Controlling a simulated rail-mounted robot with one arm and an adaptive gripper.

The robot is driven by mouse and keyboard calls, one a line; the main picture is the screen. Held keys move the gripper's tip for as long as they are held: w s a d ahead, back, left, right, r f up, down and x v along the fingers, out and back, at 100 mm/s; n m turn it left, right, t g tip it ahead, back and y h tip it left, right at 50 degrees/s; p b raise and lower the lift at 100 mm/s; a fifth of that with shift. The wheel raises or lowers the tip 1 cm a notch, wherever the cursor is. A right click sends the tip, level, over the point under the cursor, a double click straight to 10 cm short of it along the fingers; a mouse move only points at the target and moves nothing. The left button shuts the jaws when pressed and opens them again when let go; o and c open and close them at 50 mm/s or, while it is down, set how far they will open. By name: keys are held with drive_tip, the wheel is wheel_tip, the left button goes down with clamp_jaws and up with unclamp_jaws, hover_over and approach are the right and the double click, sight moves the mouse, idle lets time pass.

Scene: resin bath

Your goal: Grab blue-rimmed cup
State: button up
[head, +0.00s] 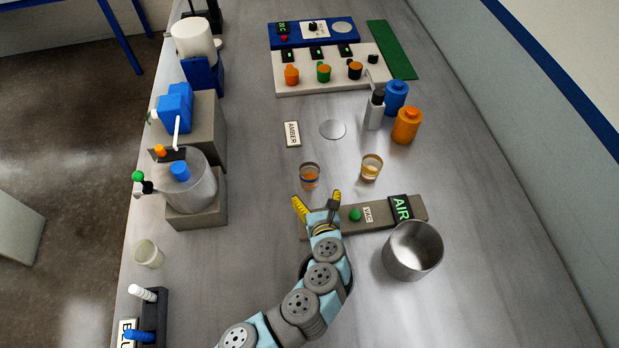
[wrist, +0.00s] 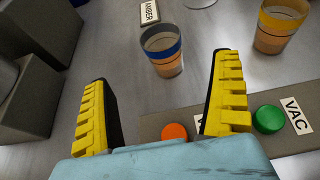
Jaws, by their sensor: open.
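The blue-rimmed cup (head: 309,176) stands upright on the bench, with amber liquid low in it. In the wrist view the blue-rimmed cup (wrist: 162,50) is ahead of my fingertips, between their lines and nearer the right finger. My gripper (head: 318,202) is open and empty, with yellow ridged fingers; it also shows in the wrist view (wrist: 160,68). It is on the near side of the cup, apart from it, above the button panel. A second cup with a yellow-orange rim (head: 371,167) stands to the right; it also shows in the wrist view (wrist: 279,27).
The grey panel with AIR and VAC labels (head: 378,217) lies under and right of my gripper. A metal beaker (head: 412,250) stands right of my arm. The AMBER label (head: 292,134) and a silver disc (head: 332,129) lie beyond the cup. A glass vessel (head: 201,188) stands left.

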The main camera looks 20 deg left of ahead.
approach(308, 166)
drive_tip(key=shift+w+a+f, duration=0.1)
drive_tip(key=shift+w+a, duration=0.05)
drive_tip(key=shift+w+a+f, duration=0.1)
drive_tip(key=shift+w+a, duration=0.05)
drive_tip(key=shift+w, duration=0.3)
drive_tip(key=shift+w+a+f, duration=0.1)
drive_tip(key=shift+f, duration=0.05)
drive_tip(key=shift+w+a+f, duration=0.3)
drive_tip(key=shift+w+a, duration=0.1)
drive_tip(key=shift+w, duration=0.05)
drive_tip(key=shift+x, duration=1.9)
drive_tip(key=c, duration=1.1)
